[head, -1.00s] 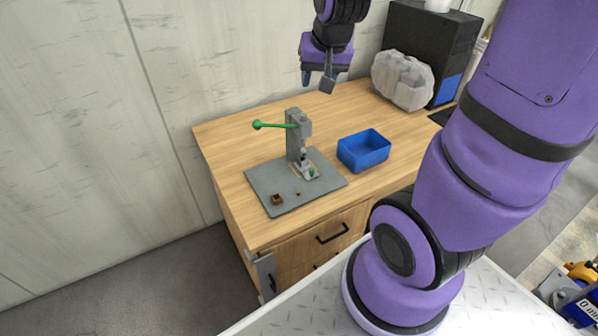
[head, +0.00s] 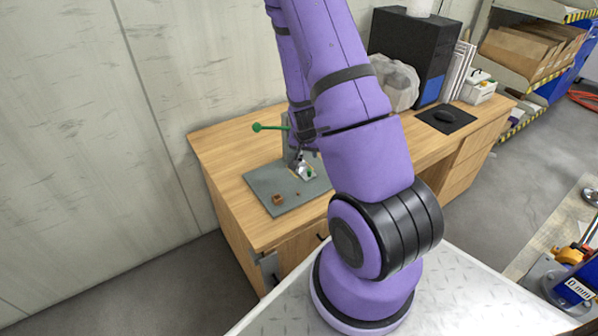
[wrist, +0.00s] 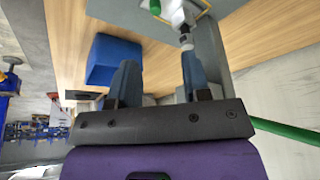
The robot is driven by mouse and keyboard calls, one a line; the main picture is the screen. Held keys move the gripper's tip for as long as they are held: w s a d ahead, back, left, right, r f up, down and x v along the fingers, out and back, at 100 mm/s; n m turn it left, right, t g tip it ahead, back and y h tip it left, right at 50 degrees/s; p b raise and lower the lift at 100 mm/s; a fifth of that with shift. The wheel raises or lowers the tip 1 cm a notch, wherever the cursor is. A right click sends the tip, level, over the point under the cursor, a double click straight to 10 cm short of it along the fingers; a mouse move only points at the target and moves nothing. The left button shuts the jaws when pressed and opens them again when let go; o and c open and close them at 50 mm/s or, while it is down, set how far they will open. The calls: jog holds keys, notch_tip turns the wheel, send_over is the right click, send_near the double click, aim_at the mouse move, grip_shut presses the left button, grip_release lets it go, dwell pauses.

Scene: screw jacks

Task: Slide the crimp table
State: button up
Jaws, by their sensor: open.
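In the head view a grey press (head: 290,150) with a green ball-ended lever (head: 270,128) stands on a grey base plate (head: 270,198), partly behind my arm. A small pale crimp table (head: 305,174) sits at the foot of its column. In the wrist view my gripper (wrist: 158,76) is open and empty, with its two dark fingers apart. The pale metal press tool (wrist: 180,15) and a green part (wrist: 155,6) are beyond the fingertips, near the top edge. The crimp table shows there only in part, by its yellowish edge. My fingertips are hidden in the head view.
The green lever (wrist: 285,132) passes on the right. A black case (head: 420,50) and a wrapped grey bundle stand on the wooden bench.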

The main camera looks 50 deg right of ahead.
aim_at(309, 170)
jog(key=shift+s+x, duration=0.2)
jog(key=shift+x, duration=2.9)
jog(key=shift+s+x, duration=0.15)
jog(key=shift+x, duration=2.9)
jog(key=shift+a+f, duration=0.1)
jog(key=shift+f, duration=0.05)
grip_shut()
